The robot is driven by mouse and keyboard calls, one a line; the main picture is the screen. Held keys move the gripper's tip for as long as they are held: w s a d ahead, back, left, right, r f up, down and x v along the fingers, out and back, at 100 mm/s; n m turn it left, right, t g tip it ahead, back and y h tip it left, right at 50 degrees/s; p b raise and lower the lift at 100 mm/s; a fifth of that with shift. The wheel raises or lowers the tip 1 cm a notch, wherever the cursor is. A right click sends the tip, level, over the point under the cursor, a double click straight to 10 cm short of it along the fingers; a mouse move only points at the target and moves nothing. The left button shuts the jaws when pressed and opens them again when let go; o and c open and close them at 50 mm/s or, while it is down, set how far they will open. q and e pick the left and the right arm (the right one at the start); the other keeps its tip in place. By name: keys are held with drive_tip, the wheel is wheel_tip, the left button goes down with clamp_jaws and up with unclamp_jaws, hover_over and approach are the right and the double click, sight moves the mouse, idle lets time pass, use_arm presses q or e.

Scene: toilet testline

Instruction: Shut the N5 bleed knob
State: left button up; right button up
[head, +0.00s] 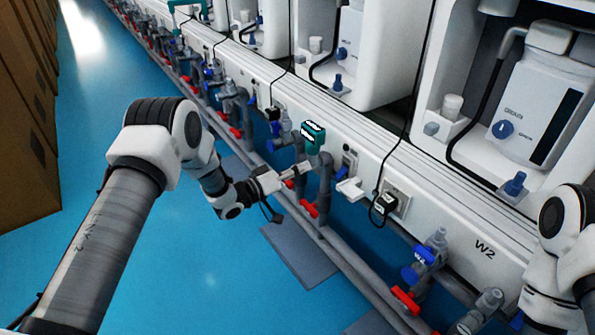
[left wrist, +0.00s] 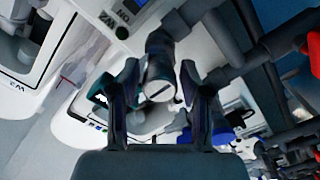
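My left gripper (head: 302,171) reaches in from the left to the grey pipework along the white wall. In the left wrist view, its two dark fingers (left wrist: 160,78) stand apart, one on each side of a round grey knob-like end (left wrist: 160,92) with a dark slot across its face. Narrow gaps seem to show between fingers and knob. No N5 label is readable, so I cannot confirm that this is the N5 bleed knob. In the head view the gripper and pipes hide it. My right arm shows at the lower right; its gripper is out of the picture.
A green box (head: 313,137) sits just above the left gripper. Red valve handles (head: 309,208) and grey pipes run along the wall. A W2 panel (head: 484,249), a blue valve handle (head: 425,255) and a black plug (head: 385,204) are to the right. Blue floor (head: 200,270) is open at left.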

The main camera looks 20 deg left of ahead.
use_arm(q)
clamp_jaws()
drive_tip(key=shift+m, duration=0.3)
drive_tip(key=m+p, duration=0.1)
drive_tip(key=m, duration=0.1)
drive_tip(key=shift+m+p, duration=0.3)
drive_tip(key=shift+p, duration=0.1)
drive_tip(key=m+p, duration=0.1)
drive_tip(key=m, duration=0.2)
drive_tip(key=shift+m, duration=0.4)
drive_tip(key=m+p, duration=0.2)
drive_tip(key=m, duration=0.3)
drive_tip(key=shift+a, duration=0.1)
drive_tip(key=m+p, duration=0.2)
drive_tip(key=m, duration=0.4)
